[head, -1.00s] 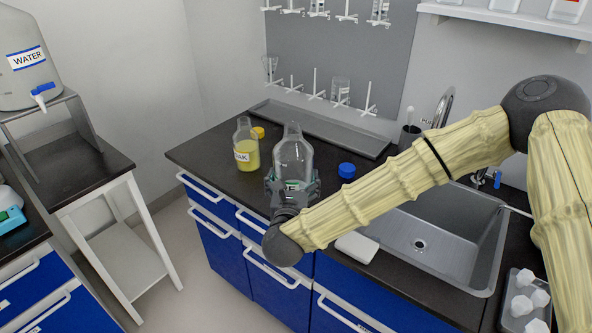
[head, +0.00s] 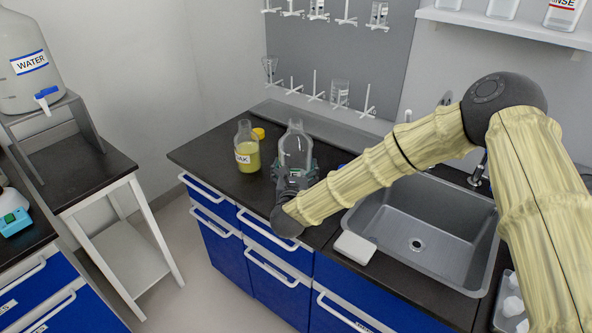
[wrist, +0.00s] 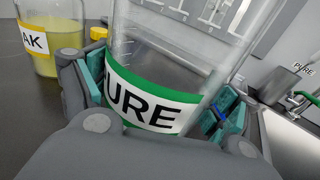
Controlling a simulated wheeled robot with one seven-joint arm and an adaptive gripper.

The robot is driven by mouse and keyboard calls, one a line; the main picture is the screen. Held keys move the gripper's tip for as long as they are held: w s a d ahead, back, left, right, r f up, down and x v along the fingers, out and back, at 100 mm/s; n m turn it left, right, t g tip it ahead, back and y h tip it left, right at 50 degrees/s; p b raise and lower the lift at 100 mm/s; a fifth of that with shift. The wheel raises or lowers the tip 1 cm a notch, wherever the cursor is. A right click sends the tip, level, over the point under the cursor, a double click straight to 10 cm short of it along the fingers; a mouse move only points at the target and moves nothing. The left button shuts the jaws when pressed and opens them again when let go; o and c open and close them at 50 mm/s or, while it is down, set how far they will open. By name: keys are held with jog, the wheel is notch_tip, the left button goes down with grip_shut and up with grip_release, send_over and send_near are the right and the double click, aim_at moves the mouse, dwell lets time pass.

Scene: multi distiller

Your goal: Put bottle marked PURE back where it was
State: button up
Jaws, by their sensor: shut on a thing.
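The clear PURE bottle (head: 295,148) is upright at the counter's front part, left of the sink. Its green-edged label (wrist: 150,100) faces the wrist camera. My gripper (head: 292,178) is shut on the bottle, with teal pads on both sides of it in the wrist view (wrist: 160,95). The bottle's base is hidden by my gripper, so I cannot tell whether it touches the counter.
A bottle of yellow liquid (head: 247,150) with a label ending in "AK" stands just left of the held bottle, a yellow cap (head: 259,133) behind it. The sink (head: 425,220) is to the right, with a white block (head: 355,247) at its front left corner. A drying rack (head: 340,65) hangs behind.

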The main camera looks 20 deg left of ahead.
jog(key=shift+f, duration=0.7)
jog(key=shift+f, duration=0.1)
jog(key=o, duration=1.8)
jog(key=shift+o, duration=0.2)
jog(key=shift+s, duration=0.35)
jog(key=b+v, duration=0.2)
jog(key=v, duration=0.9)
jog(key=shift+s+d, duration=0.1)
jog(key=shift+s, duration=0.1)
